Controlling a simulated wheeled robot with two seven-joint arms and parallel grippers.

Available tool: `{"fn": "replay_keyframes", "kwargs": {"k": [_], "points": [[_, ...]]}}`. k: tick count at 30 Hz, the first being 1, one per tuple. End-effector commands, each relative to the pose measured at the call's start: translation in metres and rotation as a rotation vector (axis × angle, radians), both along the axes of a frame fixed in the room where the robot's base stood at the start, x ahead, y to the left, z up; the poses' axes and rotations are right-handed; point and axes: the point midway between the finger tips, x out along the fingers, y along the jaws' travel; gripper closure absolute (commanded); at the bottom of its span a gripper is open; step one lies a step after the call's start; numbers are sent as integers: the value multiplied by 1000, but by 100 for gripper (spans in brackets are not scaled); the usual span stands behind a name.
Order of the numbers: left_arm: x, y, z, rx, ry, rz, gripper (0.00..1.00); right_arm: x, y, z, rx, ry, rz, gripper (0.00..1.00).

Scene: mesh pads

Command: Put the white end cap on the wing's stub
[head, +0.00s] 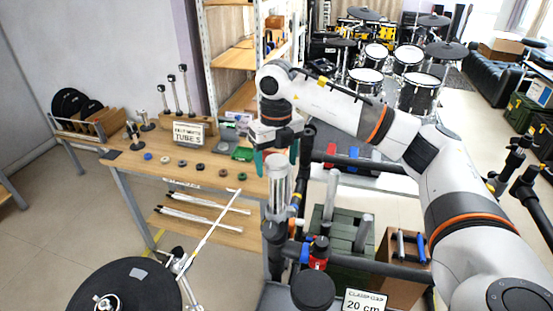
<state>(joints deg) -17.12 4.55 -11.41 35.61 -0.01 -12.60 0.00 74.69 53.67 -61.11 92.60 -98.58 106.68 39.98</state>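My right gripper (276,160) hangs down near the middle of the head view, its two teal fingers spread apart. A pale upright cylinder (279,182) on the dark tube frame shows between and below the fingertips; I cannot tell whether they touch it. Several small round caps lie in a row on the wooden bench; a pale one (165,159), which may be the white end cap, sits between a blue cap (148,156) and a dark one (182,163). I cannot make out for sure which tube end is the wing's stub. My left gripper is not in view.
The wooden bench (140,178) also bears a sign (189,133) and upright stands. A round black pad (125,290) is at the lower left. Dark frame tubes (375,266) cross below my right arm. A green crate (345,232) and a "20 cm" sign (364,302) are there too.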

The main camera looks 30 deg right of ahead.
Motion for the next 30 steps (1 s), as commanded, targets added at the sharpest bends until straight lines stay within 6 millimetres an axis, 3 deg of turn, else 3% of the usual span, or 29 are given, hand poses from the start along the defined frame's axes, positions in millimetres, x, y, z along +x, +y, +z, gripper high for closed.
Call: {"fn": "replay_keyframes", "kwargs": {"k": [7, 11, 18, 21, 30], "points": [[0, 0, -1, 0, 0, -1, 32, 0, 0, 1, 0, -1, 0, 29], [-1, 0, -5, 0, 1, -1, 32, 1, 1, 13, 2, -4, 0, 29], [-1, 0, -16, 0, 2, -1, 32, 1, 1, 65, 0, -7, 1, 29], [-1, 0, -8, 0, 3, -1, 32, 1, 0, 87, -1, -5, -1, 29], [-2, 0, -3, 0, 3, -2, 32, 1, 0, 118, 0, -1, 0, 29]]}}
